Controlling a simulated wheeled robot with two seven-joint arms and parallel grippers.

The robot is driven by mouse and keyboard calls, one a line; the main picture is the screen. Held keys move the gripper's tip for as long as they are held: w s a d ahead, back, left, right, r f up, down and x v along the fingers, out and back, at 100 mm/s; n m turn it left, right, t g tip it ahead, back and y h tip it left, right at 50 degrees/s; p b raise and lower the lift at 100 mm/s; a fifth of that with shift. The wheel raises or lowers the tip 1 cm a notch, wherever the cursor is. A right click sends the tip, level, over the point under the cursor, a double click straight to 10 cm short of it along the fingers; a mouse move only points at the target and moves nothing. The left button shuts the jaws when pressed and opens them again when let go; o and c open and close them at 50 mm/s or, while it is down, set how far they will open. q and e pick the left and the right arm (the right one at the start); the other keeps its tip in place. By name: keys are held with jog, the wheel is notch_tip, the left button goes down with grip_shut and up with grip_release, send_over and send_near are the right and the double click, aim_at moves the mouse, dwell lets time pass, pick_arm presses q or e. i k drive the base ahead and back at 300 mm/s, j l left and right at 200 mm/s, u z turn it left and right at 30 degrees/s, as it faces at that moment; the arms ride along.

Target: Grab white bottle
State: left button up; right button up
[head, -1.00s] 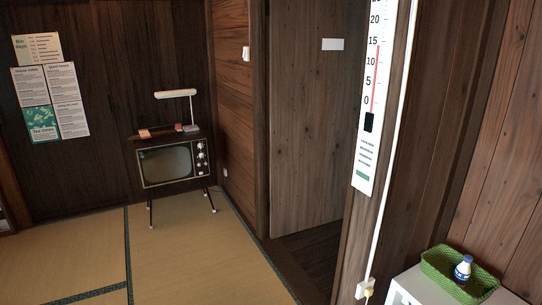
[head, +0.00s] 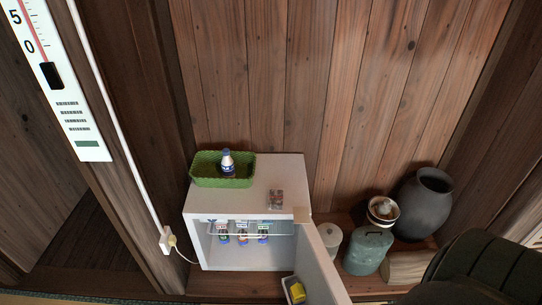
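A small bottle (head: 227,163) with a white top and a dark blue band stands upright in a green woven basket (head: 206,182). The basket sits on top of a small white fridge (head: 264,178), at its left side. The fridge door (head: 327,270) stands open to the front right. Inside, several small bottles with blue, white and red marks (head: 242,234) stand on a wire shelf; their details are too small to tell. Neither of my grippers shows in the head view.
Right of the fridge stand a green-grey canister (head: 368,250), a pale lidded pot (head: 331,238), a lidded jar (head: 383,210) and a large dark urn (head: 424,203). A dark padded thing (head: 480,265) fills the lower right. A cord and plug (head: 168,240) are at left.

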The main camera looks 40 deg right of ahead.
aim_at(228, 166)
jog(key=i+j+z, duration=0.1)
jog(key=z, duration=0.3)
jog(key=i+j+z, duration=0.15)
jog(key=z, duration=0.2)
jog(key=i+j+z, duration=0.2)
jog(key=z, duration=0.2)
jog(key=i+j+z, duration=0.1)
jog(key=j+z, duration=0.15)
jog(key=z, duration=0.15)
jog(key=i+j+z, duration=0.25)
jog(key=j+z, duration=0.2)
jog(key=j, duration=0.2)
